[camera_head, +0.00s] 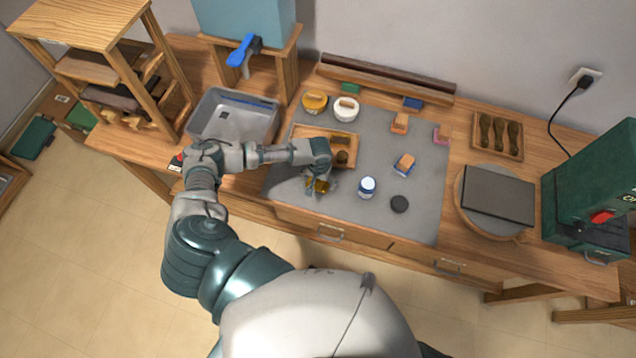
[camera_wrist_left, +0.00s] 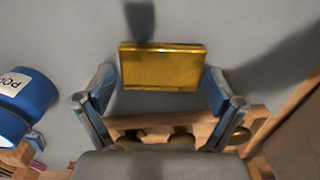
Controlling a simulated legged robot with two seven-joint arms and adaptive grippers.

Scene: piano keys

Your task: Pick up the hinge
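The hinge is a gold, brass-like rectangular piece (camera_wrist_left: 162,68). It lies on the grey mat, and in the head view (camera_head: 321,187) it shows just below my left gripper. My left gripper (camera_wrist_left: 158,75) is open. Its two fingers stand on either side of the hinge's short ends, the right finger very close to its end; I cannot tell whether it touches. In the head view my left gripper (camera_head: 313,181) reaches down in front of the wooden tray (camera_head: 298,133). My right gripper is not in view.
A blue-and-white jar (camera_head: 367,187) stands right of the hinge, with a black round puck (camera_head: 399,204) farther right. The tray behind the gripper holds small brown pieces. A grey metal bin (camera_head: 235,117) stands at the left. The grey mat (camera_head: 425,195) has free room at its right.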

